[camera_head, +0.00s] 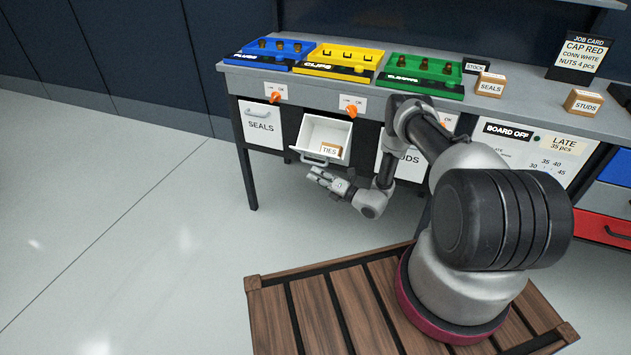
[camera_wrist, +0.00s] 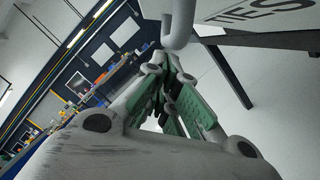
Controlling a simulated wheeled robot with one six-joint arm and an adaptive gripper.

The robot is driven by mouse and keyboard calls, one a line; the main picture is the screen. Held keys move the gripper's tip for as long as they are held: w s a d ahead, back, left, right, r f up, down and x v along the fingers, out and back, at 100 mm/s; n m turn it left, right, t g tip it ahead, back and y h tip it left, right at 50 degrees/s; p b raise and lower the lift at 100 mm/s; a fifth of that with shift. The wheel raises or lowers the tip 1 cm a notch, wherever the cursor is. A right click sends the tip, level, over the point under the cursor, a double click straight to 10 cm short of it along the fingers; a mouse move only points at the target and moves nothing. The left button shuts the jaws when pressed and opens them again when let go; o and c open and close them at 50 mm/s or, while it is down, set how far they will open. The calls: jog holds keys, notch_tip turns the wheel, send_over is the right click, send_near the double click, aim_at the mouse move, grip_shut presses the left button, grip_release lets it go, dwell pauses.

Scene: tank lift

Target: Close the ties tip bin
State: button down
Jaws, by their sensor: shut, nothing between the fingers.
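The ties tip bin (camera_head: 325,130) is a white bin tilted open out of the bench front, between the SEALS bin and another bin. A small brown box marked TIES (camera_head: 330,150) sits inside it. The bin's handle (camera_head: 315,160) is on its front lower edge. My gripper (camera_head: 314,176) is shut and empty, just below and in front of that handle. In the wrist view the handle (camera_wrist: 178,25) hangs right at the tips of my gripper (camera_wrist: 172,58), and the lettered bin front (camera_wrist: 250,14) shows at upper right. I cannot tell whether they touch.
The SEALS bin (camera_head: 262,126) on the left is closed. My arm partly hides the bin on the right. Blue (camera_head: 270,52), yellow (camera_head: 340,60) and green (camera_head: 420,75) trays stand on the grey bench. The floor to the left is clear.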

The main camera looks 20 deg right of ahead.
jog(key=shift+r, duration=0.1)
dwell(0.3)
jog(key=w+r+m, duration=0.1)
jog(key=r, duration=0.1)
jog(key=w+d+r+m, duration=0.1)
jog(key=w+d+r+m+h, duration=0.1)
jog(key=r+m, duration=0.1)
jog(key=shift+d+r, duration=0.1)
jog(key=shift+r, duration=0.25)
jog(key=w+d+r+m, duration=0.2)
jog(key=w+r, duration=0.1)
jog(key=shift+d+r+m+g, duration=0.2)
jog(key=shift+m+g, duration=0.1)
jog(key=shift+m, duration=0.1)
jog(key=shift+w+d+r+m+h, duration=0.15)
jog(key=shift+w+d+r+m, duration=0.15)
jog(key=shift+w, duration=0.15)
jog(key=shift+w+d+r+m+h, duration=0.15)
jog(key=shift+w+d+r+m, duration=0.15)
jog(key=shift+w, duration=0.1)
jog(key=shift+w+d+r, duration=0.25)
jog(key=shift+w+d, duration=0.1)
jog(key=shift+w, duration=0.15)
jog(key=shift+w+d+r, duration=0.25)
jog(key=shift+w+d, duration=0.05)
jog(key=shift+w, duration=0.15)
jog(key=shift+w, duration=0.1)
